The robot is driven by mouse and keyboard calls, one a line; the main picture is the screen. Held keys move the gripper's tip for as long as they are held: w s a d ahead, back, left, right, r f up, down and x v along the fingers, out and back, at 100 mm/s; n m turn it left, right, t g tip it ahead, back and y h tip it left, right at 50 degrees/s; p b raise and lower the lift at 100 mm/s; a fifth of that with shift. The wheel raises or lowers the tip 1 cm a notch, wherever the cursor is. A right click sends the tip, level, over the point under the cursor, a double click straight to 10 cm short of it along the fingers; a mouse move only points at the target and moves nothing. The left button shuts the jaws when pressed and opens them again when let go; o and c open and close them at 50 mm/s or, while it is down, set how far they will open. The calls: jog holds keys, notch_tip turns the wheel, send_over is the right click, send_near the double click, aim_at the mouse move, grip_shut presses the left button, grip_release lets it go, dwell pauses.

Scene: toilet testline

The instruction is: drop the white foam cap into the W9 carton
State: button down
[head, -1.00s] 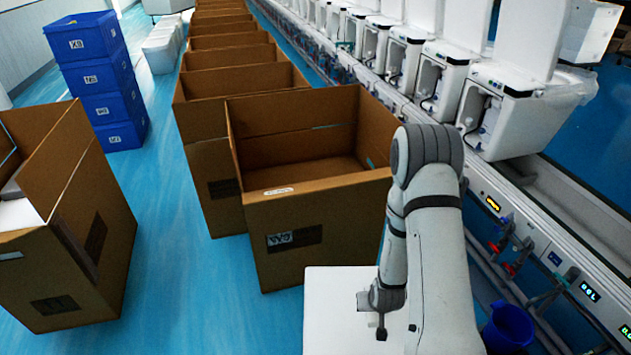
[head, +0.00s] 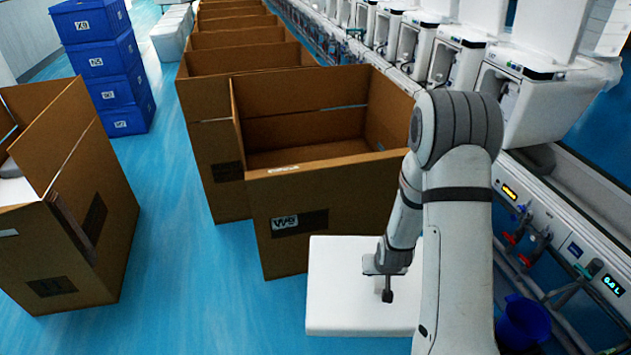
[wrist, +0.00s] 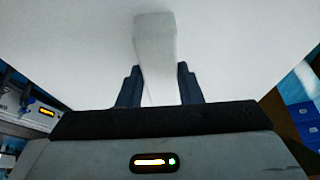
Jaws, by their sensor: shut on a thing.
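The white foam cap (head: 345,295) is a flat white slab with a raised rib (wrist: 155,50) on its face, seen close in the wrist view. My gripper (head: 386,285) is over the slab in the head view. In the wrist view its two dark fingers (wrist: 158,88) are shut on the rib. The W9 carton (head: 350,205) is a tall, open-topped brown box with a W9 label on its front. The slab is on the near side of it, outside its opening, and covers its lower right front in the picture. The carton's floor is hidden.
More open cartons (head: 250,58) stand in a row behind the W9 carton. Another open carton (head: 75,235) stands at the left, with blue crates (head: 105,65) stacked behind it. The toilet line (head: 540,95) runs along the right, with a blue bucket (head: 522,325) near its foot.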

jog(key=w+f+b, duration=0.1)
jog(key=w+b, duration=0.1)
jog(key=b, duration=0.4)
jog(key=shift+f+b, duration=0.15)
jog(key=shift+b, duration=0.25)
jog(key=b, duration=0.3)
jog(key=shift+w+r+b, duration=0.15)
jog(key=shift+r+b, duration=0.15)
jog(key=shift+r, duration=0.1)
jog(key=shift+b, duration=0.45)
jog(key=b, duration=0.3)
jog(key=shift+r, duration=0.2)
